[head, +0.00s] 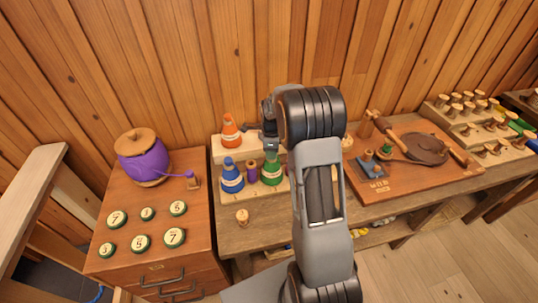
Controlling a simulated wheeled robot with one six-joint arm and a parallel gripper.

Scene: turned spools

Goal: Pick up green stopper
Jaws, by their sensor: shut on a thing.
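The green stopper (271,172) is a cone-shaped piece with a pale band, upright at the lower step of a light wooden stepped rack (262,195). My gripper (270,148) points down over its top and is shut on it. The fingertips are small and partly hidden in the dark wrist. I cannot tell whether its base touches the rack.
A blue stopper (231,176) and a purple spool (252,172) stand close on the left. An orange stopper (230,131) stands on the upper step. A small wooden peg (242,217) is in front. A tool board (400,185) lies to the right.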

